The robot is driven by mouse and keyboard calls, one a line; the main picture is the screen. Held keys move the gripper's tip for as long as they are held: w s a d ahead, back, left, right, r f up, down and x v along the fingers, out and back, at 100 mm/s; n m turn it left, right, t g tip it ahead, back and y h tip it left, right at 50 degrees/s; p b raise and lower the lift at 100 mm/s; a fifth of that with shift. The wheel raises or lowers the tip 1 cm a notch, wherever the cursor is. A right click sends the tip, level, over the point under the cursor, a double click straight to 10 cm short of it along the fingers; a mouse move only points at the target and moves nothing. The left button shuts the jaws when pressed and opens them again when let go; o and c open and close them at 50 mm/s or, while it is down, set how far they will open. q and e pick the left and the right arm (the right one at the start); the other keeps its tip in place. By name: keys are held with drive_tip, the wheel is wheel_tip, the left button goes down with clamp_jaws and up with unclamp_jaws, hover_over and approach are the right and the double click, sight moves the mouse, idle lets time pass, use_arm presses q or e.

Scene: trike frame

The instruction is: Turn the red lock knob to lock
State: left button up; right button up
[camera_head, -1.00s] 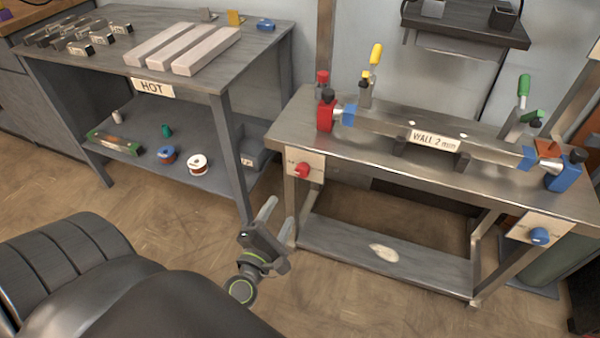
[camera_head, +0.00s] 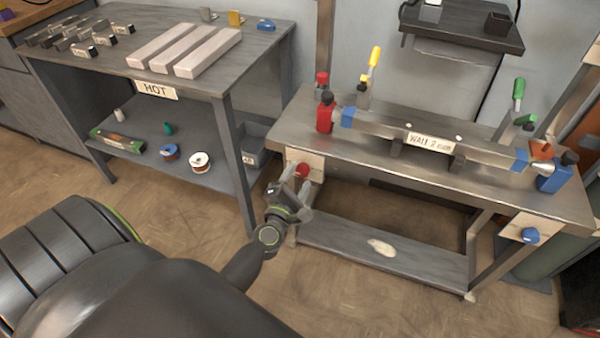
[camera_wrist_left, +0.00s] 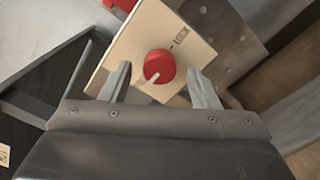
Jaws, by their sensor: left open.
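The red lock knob (camera_head: 302,170) sits on a pale plate (camera_head: 314,161) at the left front of the metal bench. In the left wrist view the round red knob (camera_wrist_left: 159,66) has a white pointer mark aimed down-left, and printed lettering lies up-right of it on the plate (camera_wrist_left: 150,28). My left gripper (camera_head: 296,186) is open in front of the knob. In the left wrist view its two fingers (camera_wrist_left: 158,86) stand on either side of the knob's lower part, with gaps showing, apart from it. My right gripper is not in view.
The bench (camera_head: 400,165) carries a clamped bar labelled "WALL 2 mm" (camera_head: 430,143). A blue knob (camera_head: 530,235) is on its right front. A grey shelf table with a "HOT" label (camera_head: 156,91) stands to the left. A lower shelf (camera_head: 385,249) lies beneath the bench.

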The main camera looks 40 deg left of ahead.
use_arm(q)
drive_tip(key=shift+x, duration=0.9)
drive_tip(key=c, duration=1)
